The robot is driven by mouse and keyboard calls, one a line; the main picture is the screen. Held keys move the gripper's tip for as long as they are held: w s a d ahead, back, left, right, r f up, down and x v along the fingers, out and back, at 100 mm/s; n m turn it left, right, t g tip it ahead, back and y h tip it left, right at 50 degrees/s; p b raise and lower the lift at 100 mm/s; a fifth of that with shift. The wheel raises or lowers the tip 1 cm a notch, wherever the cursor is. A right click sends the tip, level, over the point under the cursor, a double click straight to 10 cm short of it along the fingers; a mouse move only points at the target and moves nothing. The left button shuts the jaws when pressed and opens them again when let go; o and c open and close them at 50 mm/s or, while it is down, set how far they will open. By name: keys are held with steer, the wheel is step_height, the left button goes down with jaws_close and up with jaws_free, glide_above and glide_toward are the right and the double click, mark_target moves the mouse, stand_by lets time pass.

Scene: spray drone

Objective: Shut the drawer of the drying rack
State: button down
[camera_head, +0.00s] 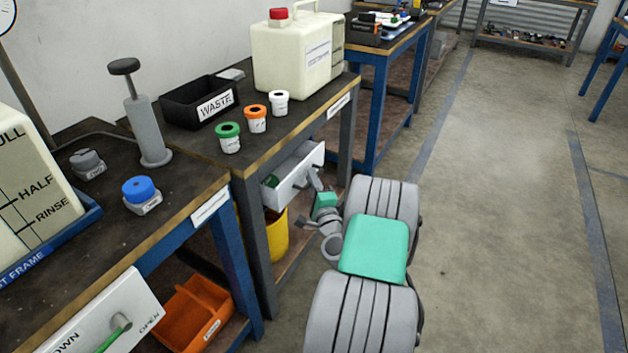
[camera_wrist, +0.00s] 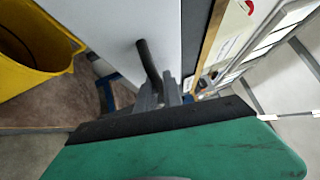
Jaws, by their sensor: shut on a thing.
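A white drawer (camera_head: 296,172) stands pulled out from under the dark-topped bench (camera_head: 262,150) in the head view. Something green shows inside it. My gripper (camera_head: 315,181) is in front of the drawer and shut on its handle. In the wrist view the pale drawer front (camera_wrist: 110,22) fills the upper middle. The dark bar handle (camera_wrist: 147,58) runs down to my gripper's fingertips (camera_wrist: 160,92), where part of it is hidden. The label on the bench edge is too small to read.
A yellow bucket (camera_head: 275,236) stands below the drawer, and it is close by in the wrist view (camera_wrist: 40,45). Several small pots, a WASTE bin (camera_head: 200,101) and a large canister (camera_head: 292,55) are on the bench. Open floor (camera_head: 510,220) lies to the right.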

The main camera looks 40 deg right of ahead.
mark_target(301, 179)
steer(key=w, duration=0.1)
steer(key=w+a+p, duration=0.1)
steer(key=w, duration=0.2)
steer(key=shift+a+p, duration=0.25)
steer(key=shift+p, duration=0.15)
steer(key=c, duration=1.8)
jaws_free()
steer(key=shift+o, duration=0.2)
steer(key=shift+s+a+f, duration=0.1)
steer(key=shift+s, duration=0.15)
steer(key=r+b+v, duration=0.1)
steer(key=v, duration=0.6)
steer(key=shift+f+b, duration=0.3)
steer(key=shift+f, duration=0.1)
